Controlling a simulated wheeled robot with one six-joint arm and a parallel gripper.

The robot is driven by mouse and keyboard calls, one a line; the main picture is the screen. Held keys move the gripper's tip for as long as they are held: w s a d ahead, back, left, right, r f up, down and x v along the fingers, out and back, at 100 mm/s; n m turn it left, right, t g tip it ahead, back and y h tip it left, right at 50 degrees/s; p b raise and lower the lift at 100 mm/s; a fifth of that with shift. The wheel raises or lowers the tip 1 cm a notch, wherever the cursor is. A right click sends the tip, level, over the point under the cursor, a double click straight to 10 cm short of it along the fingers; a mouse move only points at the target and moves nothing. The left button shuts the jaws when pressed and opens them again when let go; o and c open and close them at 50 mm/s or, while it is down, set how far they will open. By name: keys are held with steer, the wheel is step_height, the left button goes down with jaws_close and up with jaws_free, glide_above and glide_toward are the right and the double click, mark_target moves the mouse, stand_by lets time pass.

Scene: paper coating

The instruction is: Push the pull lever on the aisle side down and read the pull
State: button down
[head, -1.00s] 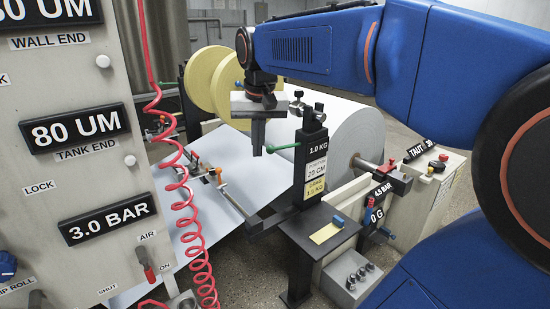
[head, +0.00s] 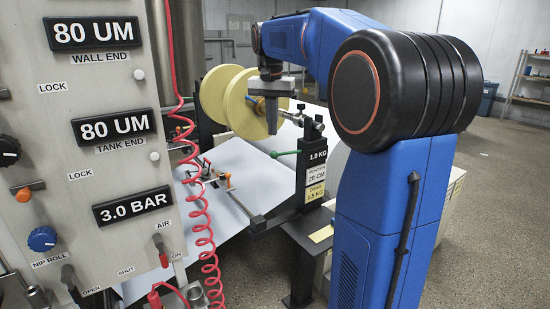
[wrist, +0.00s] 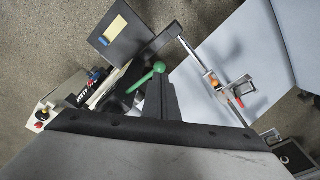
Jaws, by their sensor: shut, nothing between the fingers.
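The pull lever is a thin green rod with a round green knob (head: 274,154). It sticks out to the left from a black post with a readout (head: 317,155) reading 1.0 KG. In the head view it looks close to level. My gripper (head: 271,132) points straight down with its fingers together and empty. Its tips appear just above the knob, with a small gap in the head view. In the wrist view the green knob (wrist: 159,67) shows just beyond the dark fingers (wrist: 160,98). I cannot tell whether they touch.
Labels under the readout show 20 CM and drag 1.5 KG. A black stand (head: 300,240) with a yellow note is below. A white sheet (head: 240,170) and a clamp bar (head: 215,178) lie to the left. A red coiled hose (head: 206,215) hangs beside the grey panel (head: 60,180).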

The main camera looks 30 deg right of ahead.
mark_target(273, 154)
steer(key=shift+w+d+f, duration=0.1)
steer(key=shift+d+f, duration=0.05)
steer(key=shift+f, duration=1.6)
steer(key=shift+w+d+f, duration=0.1)
steer(key=shift+f, duration=3.65)
steer(key=shift+s+a+r, duration=0.3)
steer(key=shift+s+a, duration=0.2)
steer(key=shift+a, duration=0.05)
steer(key=shift+s+a+r, duration=0.25)
steer(key=shift+s+a, duration=0.25)
steer(key=shift+a, duration=0.05)
step_height(273, 154, up, 17)
steer(key=s+a, duration=0.1)
steer(key=shift+a+r, duration=0.15)
